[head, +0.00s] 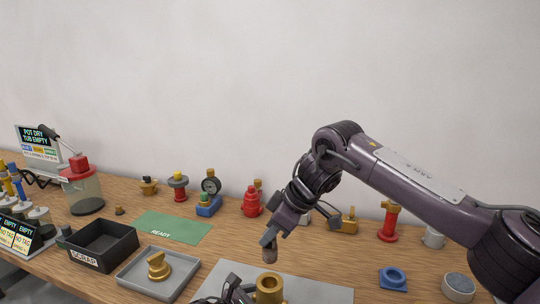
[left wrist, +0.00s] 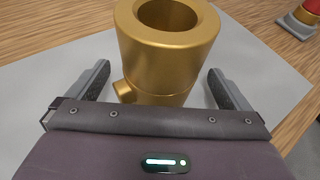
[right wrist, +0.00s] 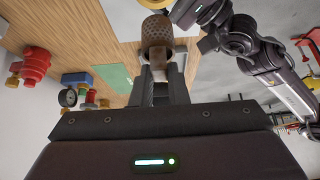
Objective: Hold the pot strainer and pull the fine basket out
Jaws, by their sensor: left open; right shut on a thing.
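The pot strainer (head: 269,290) is a brass-coloured, open-topped cup standing upright on a grey mat. In the left wrist view its body (left wrist: 165,60) has a short side stub, and its opening looks empty as far as I see in. My left gripper (left wrist: 160,84) is open, with one finger on each side of the pot and gaps between. My right gripper (head: 269,238) is shut on the fine basket (head: 270,255), a small brown mesh cylinder, held above the pot and apart from it. The basket also shows between the fingertips in the right wrist view (right wrist: 157,30).
A grey tray (head: 190,290) with a brass part (head: 158,266) lies left of the mat. Beyond are a black SCRAP bin (head: 100,262) and a green READY mat (head: 172,227). Several valves and a gauge line the back. A blue part (head: 393,280) lies at right.

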